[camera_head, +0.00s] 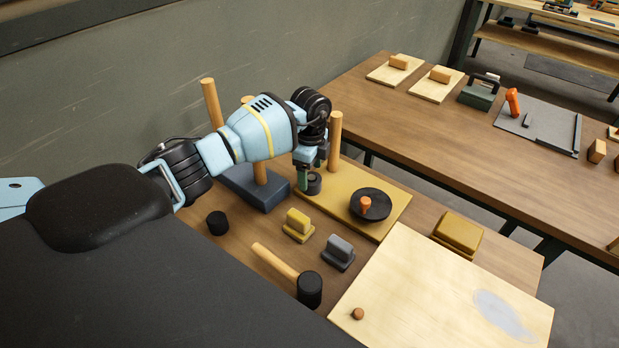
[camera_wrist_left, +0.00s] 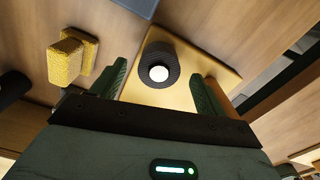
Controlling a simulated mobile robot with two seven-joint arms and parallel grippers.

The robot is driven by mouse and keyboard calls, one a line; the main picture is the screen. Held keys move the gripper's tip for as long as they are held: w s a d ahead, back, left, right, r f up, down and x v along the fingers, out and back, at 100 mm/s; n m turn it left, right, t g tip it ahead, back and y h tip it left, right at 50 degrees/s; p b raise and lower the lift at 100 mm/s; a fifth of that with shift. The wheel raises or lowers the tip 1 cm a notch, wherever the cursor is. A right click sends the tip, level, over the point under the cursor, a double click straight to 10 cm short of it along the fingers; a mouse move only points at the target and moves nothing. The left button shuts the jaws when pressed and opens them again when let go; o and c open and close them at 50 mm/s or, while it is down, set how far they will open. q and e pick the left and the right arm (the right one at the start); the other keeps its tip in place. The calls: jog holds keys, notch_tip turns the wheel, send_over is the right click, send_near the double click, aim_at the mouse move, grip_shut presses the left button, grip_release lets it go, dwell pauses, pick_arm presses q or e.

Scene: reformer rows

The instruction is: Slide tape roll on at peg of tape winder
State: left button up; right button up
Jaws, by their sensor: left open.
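The tape winder is a yellow base board (camera_head: 385,212) with a tall wooden post and a black disc (camera_head: 370,204) with an orange knob. A dark roll (camera_head: 313,184), which looks like the tape roll, is at the board's left part. In the left wrist view the roll (camera_wrist_left: 171,56) shows end-on with a round white centre, apparently a peg tip inside it. My left gripper (camera_head: 313,173) is open above the roll. In the left wrist view its green fingers (camera_wrist_left: 158,76) stand apart on either side, with gaps. The roll's underside is hidden. My right gripper is not in view.
A dark blue base (camera_head: 256,190) with wooden posts stands just left of the winder. A black cylinder (camera_head: 217,222), a yellow block (camera_head: 298,225), a grey block (camera_head: 338,252) and a mallet (camera_head: 309,289) lie in front. A pale board (camera_head: 440,290) fills the right front.

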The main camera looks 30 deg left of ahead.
pick_arm(q)
jog(key=shift+r, duration=2.2)
jog(key=shift+f, duration=0.1)
